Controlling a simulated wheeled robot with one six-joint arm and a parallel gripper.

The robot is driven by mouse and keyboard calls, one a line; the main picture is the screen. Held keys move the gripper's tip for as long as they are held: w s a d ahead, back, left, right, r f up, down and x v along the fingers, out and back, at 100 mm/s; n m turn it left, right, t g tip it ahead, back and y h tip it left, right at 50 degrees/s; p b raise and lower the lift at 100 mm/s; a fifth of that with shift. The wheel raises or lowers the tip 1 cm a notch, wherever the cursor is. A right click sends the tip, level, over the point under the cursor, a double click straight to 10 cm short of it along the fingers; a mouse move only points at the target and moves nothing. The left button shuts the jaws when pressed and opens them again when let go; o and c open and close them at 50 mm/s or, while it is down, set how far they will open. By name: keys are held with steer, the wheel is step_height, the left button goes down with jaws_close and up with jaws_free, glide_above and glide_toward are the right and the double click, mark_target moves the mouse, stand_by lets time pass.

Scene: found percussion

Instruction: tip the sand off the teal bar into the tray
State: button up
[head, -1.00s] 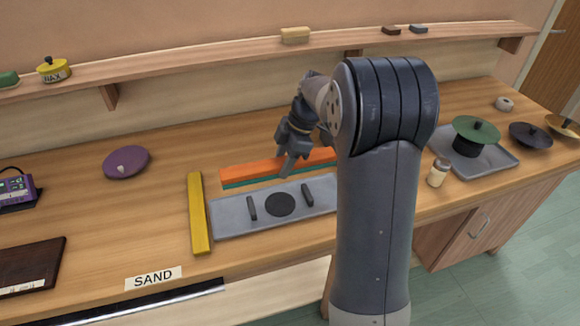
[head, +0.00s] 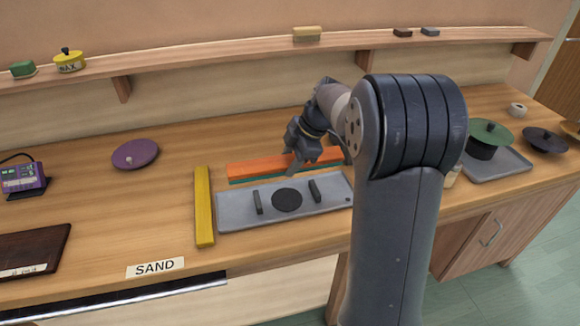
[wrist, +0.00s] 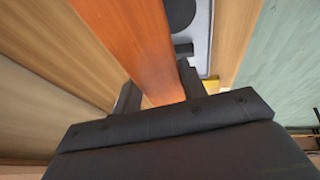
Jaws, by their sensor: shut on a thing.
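A long orange bar (head: 258,167) lies on the bench behind a shallow grey tray (head: 235,213); it also shows between my fingers in the wrist view (wrist: 130,40). A thin teal strip (head: 243,180) shows along its front lower edge; I cannot tell whether this is the teal bar under the orange one. My gripper (head: 294,168) points down at the orange bar and is shut on it, with a finger on each side in the wrist view (wrist: 158,92). The tray holds a black disc (head: 287,199) and two dark blocks. No loose sand can be made out.
A SAND label (head: 155,267) is at the front edge. A purple disc (head: 135,154) lies at left. A second grey tray (head: 513,166) with a green disc (head: 490,132) is at right. A shelf (head: 215,57) runs behind.

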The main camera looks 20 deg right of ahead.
steer(key=shift+f+t+b, duration=0.55)
steer(key=shift+t+b, duration=0.15)
steer(key=shift+b, duration=1.35)
steer(key=shift+f+n+t+b, duration=0.3)
steer(key=shift+t+b, duration=0.2)
steer(key=shift+b, duration=0.7)
steer(key=shift+f+t+b, duration=0.15)
steer(key=shift+t+b, duration=0.25)
steer(key=shift+b, duration=0.85)
steer(key=shift+s+f+t+b, duration=0.15)
steer(key=shift+t+b, duration=0.25)
steer(key=shift+b, duration=0.85)
steer(key=shift+f+n+t+b, duration=0.3)
steer(key=shift+t+b, duration=0.2)
steer(key=shift+b, duration=0.75)
steer(key=shift+t+b, duration=0.4)
steer(key=shift+b, duration=0.85)
steer(key=shift+r, duration=0.15)
